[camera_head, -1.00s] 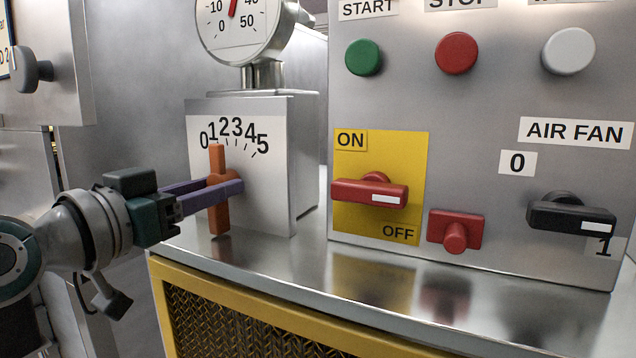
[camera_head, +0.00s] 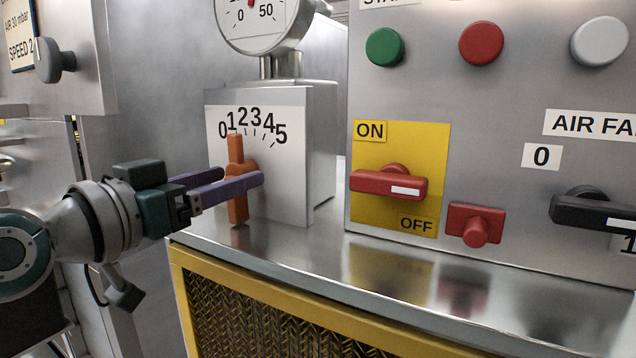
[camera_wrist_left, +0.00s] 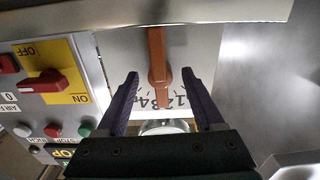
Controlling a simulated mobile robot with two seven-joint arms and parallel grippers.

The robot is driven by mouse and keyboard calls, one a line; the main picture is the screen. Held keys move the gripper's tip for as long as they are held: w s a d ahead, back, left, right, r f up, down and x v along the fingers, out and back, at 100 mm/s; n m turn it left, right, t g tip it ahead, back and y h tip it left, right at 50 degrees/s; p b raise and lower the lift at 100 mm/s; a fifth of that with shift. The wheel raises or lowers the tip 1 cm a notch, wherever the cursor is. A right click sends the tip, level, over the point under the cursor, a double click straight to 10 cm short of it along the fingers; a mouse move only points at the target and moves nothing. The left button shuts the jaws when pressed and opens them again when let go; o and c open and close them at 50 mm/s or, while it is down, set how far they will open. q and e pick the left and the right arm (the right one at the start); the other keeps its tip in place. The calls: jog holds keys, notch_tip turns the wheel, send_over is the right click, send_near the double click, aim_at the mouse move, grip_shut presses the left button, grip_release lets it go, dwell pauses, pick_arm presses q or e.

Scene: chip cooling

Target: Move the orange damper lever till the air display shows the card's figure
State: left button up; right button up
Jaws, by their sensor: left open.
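The orange damper lever (camera_head: 236,147) stands nearly upright on the front of a grey box, its top just below the 1 of the 0–5 scale (camera_head: 255,122). My left gripper (camera_head: 243,177) is open, with its purple fingers on either side of the lever. In the left wrist view the lever (camera_wrist_left: 157,60) stands between the spread fingers (camera_wrist_left: 160,78), with gaps on both sides. The round air display (camera_head: 262,14) above the box is cut off by the top edge, so its reading is unclear. The card (camera_head: 20,45) at top left shows AIR 30 mbar and SPEED 2.
Right of the box is a panel with a red ON/OFF handle (camera_head: 389,184), a black AIR FAN switch (camera_head: 592,211), and green, red and white buttons. A dark knob (camera_head: 55,60) sticks out at upper left. A steel ledge (camera_head: 330,255) runs below.

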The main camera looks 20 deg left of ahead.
pick_arm(q)
jog(key=s+b, duration=0.1)
jog(key=s, duration=0.7)
jog(key=shift+s+a, duration=0.35)
jog(key=shift+s, duration=0.05)
dwell(0.3)
jog(key=s+d+f+m+g+h+p, duration=0.1)
jog(key=s+d+f+m+g+p, duration=0.15)
jog(key=s+d+f+g, duration=0.4)
jog(key=s+d+f+g+y+p, duration=0.25)
jog(key=s+d+f+g, duration=0.25)
jog(key=s+f+g, duration=0.4)
notch_tip(320, 180, up, 39)
jog(key=s+t+p, duration=0.1)
jog(key=p, duration=3.7)
jog(key=shift+s+a+r+n, duration=0.15)
jog(key=shift+a+r+n, duration=0.05)
jog(key=shift+a+n, duration=0.2)
jog(key=shift+h, duration=0.25)
